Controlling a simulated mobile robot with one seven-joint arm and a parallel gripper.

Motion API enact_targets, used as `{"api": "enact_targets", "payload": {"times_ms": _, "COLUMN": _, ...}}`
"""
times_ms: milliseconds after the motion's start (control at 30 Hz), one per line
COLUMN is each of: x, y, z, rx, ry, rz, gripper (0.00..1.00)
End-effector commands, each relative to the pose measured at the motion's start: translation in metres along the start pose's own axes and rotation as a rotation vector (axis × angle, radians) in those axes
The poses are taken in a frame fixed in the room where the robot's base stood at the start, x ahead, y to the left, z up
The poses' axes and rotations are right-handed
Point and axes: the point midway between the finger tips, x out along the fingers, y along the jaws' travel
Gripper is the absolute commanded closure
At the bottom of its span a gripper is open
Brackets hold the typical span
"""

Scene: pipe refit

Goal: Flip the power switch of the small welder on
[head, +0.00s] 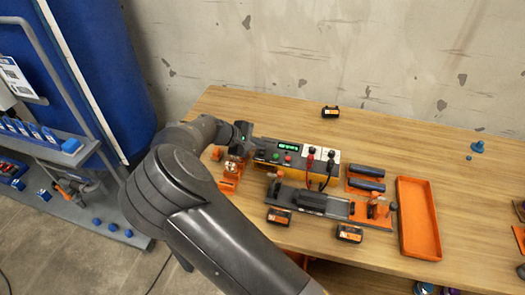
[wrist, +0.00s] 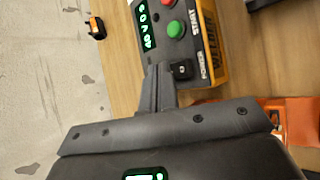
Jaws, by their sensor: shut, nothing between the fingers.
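The small welder (head: 268,155) is a yellow and dark box on the wooden bench, with a lit green display (head: 288,146). In the wrist view the welder (wrist: 208,35) shows its display (wrist: 147,27), a green START button (wrist: 173,28) and a red button (wrist: 167,3). The black power switch (wrist: 181,69) sits by the POWER label, near the panel's end. My gripper (wrist: 160,72) is shut and empty, its fingertips right beside the switch; I cannot tell if they touch it. In the head view my gripper (head: 247,137) is at the welder's left end, the switch hidden.
An orange fixture (head: 230,178) stands left of the welder. Red and black leads (head: 310,160) plug in at its right. A grey rail fixture (head: 312,200) lies in front, with black-orange blocks (head: 279,216) nearby. An orange tray (head: 402,232) is at the right. The bench behind is mostly clear.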

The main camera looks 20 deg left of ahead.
Motion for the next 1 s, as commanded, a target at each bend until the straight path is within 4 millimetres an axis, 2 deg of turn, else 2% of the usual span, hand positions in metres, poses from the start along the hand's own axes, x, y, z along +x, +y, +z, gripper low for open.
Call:
{"api": "enact_targets", "payload": {"times_ms": 267, "x": -0.002, "y": 0.001, "z": 0.001, "rx": 0.001, "ry": 0.0, "rz": 0.0, "gripper": 1.0}}
{"api": "enact_targets", "payload": {"times_ms": 733, "x": -0.031, "y": 0.023, "z": 0.022, "rx": 0.001, "ry": 0.001, "rz": -0.001, "gripper": 1.0}}
{"api": "enact_targets", "payload": {"times_ms": 1000, "x": -0.035, "y": 0.025, "z": 0.025, "rx": 0.0, "ry": 0.0, "rz": 0.0, "gripper": 1.0}}
